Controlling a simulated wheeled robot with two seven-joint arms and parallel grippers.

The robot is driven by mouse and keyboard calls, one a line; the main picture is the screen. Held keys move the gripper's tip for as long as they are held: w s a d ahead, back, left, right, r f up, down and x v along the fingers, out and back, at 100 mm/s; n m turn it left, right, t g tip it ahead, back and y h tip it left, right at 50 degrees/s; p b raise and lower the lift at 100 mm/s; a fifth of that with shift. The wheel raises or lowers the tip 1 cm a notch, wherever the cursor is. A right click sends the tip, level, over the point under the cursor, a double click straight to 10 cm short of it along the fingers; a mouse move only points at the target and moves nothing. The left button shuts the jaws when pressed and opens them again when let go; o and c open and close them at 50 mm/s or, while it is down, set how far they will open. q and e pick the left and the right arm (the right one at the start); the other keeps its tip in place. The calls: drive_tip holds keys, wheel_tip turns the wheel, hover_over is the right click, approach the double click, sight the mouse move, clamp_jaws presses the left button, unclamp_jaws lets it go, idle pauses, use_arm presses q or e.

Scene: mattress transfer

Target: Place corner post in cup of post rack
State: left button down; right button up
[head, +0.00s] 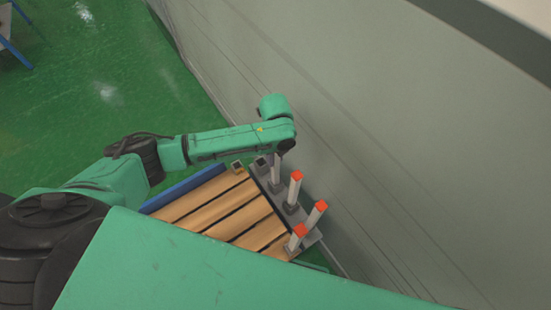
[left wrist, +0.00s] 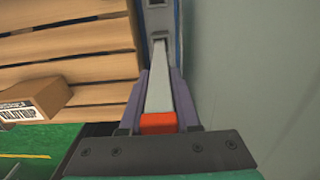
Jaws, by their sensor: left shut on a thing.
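My left gripper (head: 281,157) is at the wall side of the wooden pallet, partly hidden by its own arm. In the left wrist view its two fingers (left wrist: 160,100) are shut on a pale grey corner post (left wrist: 158,88) with a red-orange end cap. In the head view the held post (head: 275,173) stands roughly upright over the grey post rack (head: 305,238). Its lower end is at a cup; I cannot tell whether it is inside. Several other posts with orange tops, such as one post (head: 294,190), stand in the rack. My right gripper is not in view.
The slatted wooden pallet (head: 211,200) lies left of the rack, with a blue edge (head: 186,188) along its far side. A cardboard box (left wrist: 35,98) shows at the left in the wrist view. A grey wall (head: 400,150) is close on the right. Green floor (head: 90,90) is open at upper left.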

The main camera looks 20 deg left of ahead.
use_arm(q)
drive_tip(key=shift+f, duration=0.4)
drive_tip(key=c, duration=0.6)
unclamp_jaws()
wheel_tip(320, 180, up, 12)
drive_tip(key=shift+r+p, duration=0.1)
drive_tip(key=shift+p, duration=0.35)
